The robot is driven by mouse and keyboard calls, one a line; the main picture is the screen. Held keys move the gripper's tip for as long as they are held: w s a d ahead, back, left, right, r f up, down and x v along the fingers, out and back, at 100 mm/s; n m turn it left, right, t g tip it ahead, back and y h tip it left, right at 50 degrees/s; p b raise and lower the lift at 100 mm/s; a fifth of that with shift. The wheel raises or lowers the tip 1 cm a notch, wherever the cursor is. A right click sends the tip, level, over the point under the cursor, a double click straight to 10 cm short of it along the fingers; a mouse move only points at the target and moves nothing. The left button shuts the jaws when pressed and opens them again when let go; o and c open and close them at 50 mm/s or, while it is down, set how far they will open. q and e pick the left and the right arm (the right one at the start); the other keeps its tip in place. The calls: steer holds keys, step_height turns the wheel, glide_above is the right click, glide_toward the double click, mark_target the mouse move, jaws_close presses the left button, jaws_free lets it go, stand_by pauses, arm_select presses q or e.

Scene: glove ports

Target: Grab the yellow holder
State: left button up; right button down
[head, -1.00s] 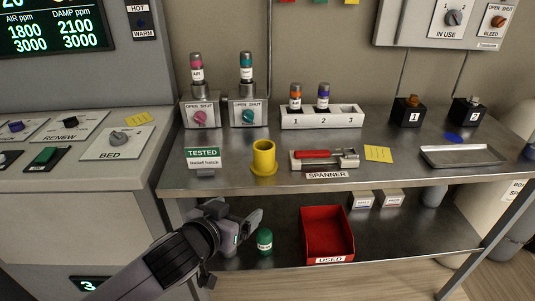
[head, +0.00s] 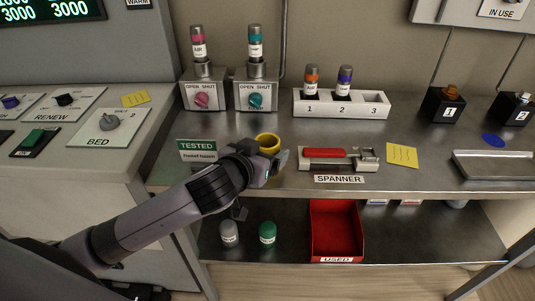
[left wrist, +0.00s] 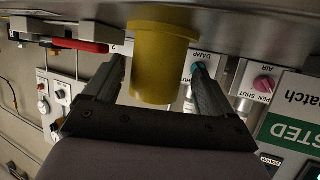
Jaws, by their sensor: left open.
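The yellow holder (head: 267,140) stands on the steel bench top, right of the TESTED sign. In the head view my left gripper hides its lower part. My left gripper (head: 272,163) is open in front of the holder. In the left wrist view the yellow holder (left wrist: 160,65) shows between the two open fingers, with a gap visible on each side. I cannot tell how far the fingers reach along it. My right gripper is not in view.
The TESTED sign (head: 197,151) stands close left of the gripper. The red-handled spanner (head: 325,154) lies in its rest to the right. Behind are two valve boxes (head: 256,95) and a white numbered rack (head: 361,105). A red bin (head: 335,247) sits on the lower shelf.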

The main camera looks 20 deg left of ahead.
mark_target(270, 142)
arm_select(q)
steer(key=shift+x, duration=1.9)
steer(key=shift+d+r, duration=0.15)
steer(key=shift+r, duration=0.05)
steer(key=c, duration=1)
steer(key=shift+c, duration=0.3)
